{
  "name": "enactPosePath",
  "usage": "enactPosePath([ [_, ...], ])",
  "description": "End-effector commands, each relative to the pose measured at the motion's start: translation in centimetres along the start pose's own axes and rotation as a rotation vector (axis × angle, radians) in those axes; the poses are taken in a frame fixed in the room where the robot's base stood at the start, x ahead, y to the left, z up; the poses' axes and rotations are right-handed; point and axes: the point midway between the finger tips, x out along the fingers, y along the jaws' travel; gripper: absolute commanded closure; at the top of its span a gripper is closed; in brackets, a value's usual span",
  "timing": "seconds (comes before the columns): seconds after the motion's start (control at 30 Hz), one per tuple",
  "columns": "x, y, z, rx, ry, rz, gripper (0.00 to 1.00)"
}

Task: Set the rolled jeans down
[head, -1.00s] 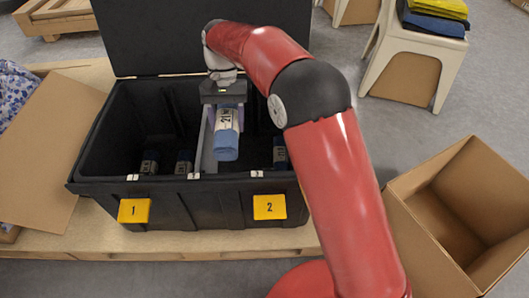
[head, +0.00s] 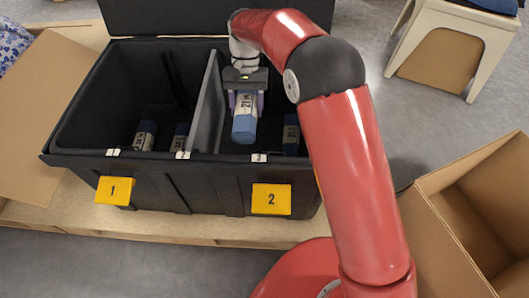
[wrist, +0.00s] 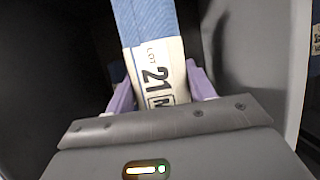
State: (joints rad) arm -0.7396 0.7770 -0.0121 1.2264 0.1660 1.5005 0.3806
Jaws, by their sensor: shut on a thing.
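The rolled jeans (head: 243,130) are a blue denim roll with a white paper band marked 21 M. My gripper (head: 246,100) is shut on them, its purple fingers on either side of the band. The roll hangs inside compartment 2 of the black crate (head: 225,180), right of the grey divider (head: 207,100). I cannot tell whether its lower end touches the floor of the crate. In the wrist view the blue roll (wrist: 147,20) runs up between the fingers of my gripper (wrist: 160,88), beside a grey wall (wrist: 262,60).
Another banded roll (head: 290,135) stands at the right in compartment 2, partly hidden by the front wall. Two rolls (head: 146,134) (head: 180,138) are in compartment 1. The lid stands open at the back. An open cardboard box (head: 450,215) is at the right.

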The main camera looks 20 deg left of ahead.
Motion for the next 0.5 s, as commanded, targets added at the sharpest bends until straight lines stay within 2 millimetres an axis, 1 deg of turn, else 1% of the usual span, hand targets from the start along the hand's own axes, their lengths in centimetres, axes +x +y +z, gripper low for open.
enactPosePath([
  [0.17,3.0,0.0,-1.2,0.000,-0.003,0.001,0.80],
  [0.5,11.3,0.0,-4.6,0.000,-0.003,0.002,0.80],
])
